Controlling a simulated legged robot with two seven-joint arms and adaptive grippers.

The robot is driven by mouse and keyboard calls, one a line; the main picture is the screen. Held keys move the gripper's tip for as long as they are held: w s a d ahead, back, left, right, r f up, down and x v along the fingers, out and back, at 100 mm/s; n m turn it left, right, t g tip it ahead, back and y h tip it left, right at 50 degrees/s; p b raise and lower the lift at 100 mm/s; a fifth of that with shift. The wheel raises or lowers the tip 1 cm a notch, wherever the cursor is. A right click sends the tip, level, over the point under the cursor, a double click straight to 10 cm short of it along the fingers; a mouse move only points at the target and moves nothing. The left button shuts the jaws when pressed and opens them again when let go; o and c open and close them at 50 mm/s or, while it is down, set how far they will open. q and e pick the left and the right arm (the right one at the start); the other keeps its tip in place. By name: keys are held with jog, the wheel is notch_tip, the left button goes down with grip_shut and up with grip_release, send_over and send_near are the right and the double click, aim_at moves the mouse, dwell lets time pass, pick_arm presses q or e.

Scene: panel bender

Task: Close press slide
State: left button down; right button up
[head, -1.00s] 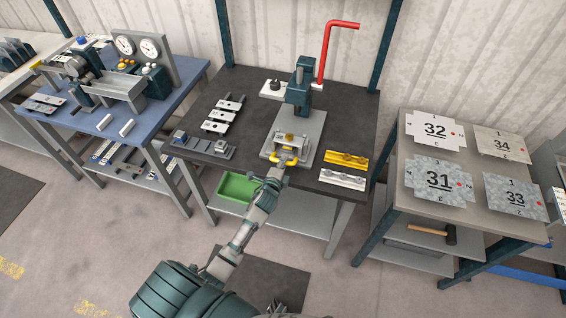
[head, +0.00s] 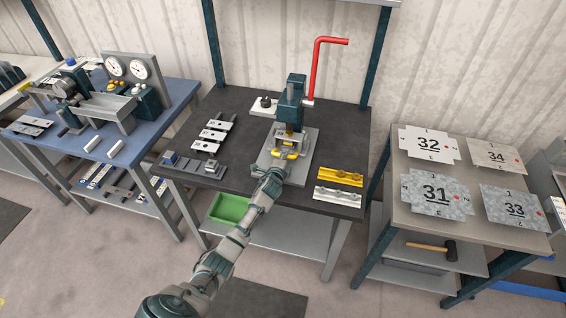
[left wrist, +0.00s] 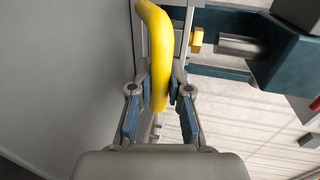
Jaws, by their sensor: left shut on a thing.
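The press (head: 291,103) stands on the dark table with a red lever (head: 315,70) raised above it. Its slide sits on the grey base plate (head: 302,150), at or under the ram; how far in it sits is hard to tell. The slide has a yellow handle (head: 291,154) at its front. My left gripper (head: 275,173) reaches in from the front and is shut on this handle. The left wrist view shows the yellow handle (left wrist: 160,50) between the blue-padded fingers of the gripper (left wrist: 160,92). My right gripper is not in view.
Dark and light parts (head: 213,133) lie left of the press. A yellow fixture (head: 340,177) and a silver one (head: 338,195) lie to its right. A green bin (head: 229,208) is below. A side table (head: 400,215) holds numbered plates.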

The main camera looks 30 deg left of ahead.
pick_arm(q)
jog(key=shift+f, duration=0.1)
jog(key=c, duration=1.4)
grip_release()
jog(key=o, duration=0.3)
jog(key=shift+w+f, duration=0.1)
jog(key=shift+w, duration=0.15)
jog(key=v, duration=1.2)
jog(key=shift+a+f, duration=0.1)
jog(key=shift+a, duration=0.1)
